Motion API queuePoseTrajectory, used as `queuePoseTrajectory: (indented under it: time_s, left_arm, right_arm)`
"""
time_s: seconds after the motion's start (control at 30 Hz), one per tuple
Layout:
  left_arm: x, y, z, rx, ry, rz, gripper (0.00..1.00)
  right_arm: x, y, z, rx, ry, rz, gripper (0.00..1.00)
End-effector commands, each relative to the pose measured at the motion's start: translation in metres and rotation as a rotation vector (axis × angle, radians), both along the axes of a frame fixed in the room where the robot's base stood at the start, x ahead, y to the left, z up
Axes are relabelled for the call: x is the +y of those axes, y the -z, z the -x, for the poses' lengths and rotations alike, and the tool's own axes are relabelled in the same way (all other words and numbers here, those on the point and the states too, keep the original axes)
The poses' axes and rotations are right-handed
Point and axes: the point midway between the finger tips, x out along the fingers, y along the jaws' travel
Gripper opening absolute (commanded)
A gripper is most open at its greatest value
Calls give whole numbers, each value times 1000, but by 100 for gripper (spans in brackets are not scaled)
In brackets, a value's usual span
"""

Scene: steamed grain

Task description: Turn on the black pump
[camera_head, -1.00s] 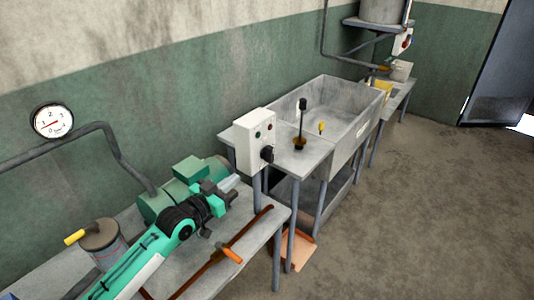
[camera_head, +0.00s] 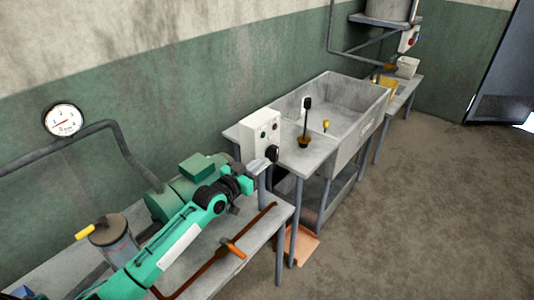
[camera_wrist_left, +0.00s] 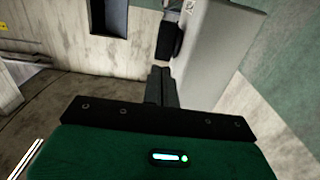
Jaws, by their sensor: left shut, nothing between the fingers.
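A green motor-like unit (camera_head: 163,205) is partly hidden behind my arm. I see no plainly black pump. My right gripper is not in view.
A grey sink (camera_head: 345,110) is right of the box, with a black-topped upright rod (camera_head: 305,119) beside it. The near table (camera_head: 215,262) carries a canister (camera_head: 112,240) and an orange-handled red bar (camera_head: 232,249). Floor on the right is free.

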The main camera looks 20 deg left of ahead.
Motion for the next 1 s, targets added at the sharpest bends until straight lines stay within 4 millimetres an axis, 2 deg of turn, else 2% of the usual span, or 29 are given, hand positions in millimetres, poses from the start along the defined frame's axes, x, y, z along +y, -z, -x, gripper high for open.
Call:
queuePoseTrajectory:
  time_s: [0.1, 0.33, 1.0]
  left_arm:
    - [-7, -4, -19, 0, 0, 1, 0]
    - [-15, -2, -42, 0, 0, 0, 0]
    - [-17, -2, -55, 20, 0, -7, 0]
  right_arm:
    - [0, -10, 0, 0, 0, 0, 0]
    - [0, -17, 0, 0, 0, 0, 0]
    - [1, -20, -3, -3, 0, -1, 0]
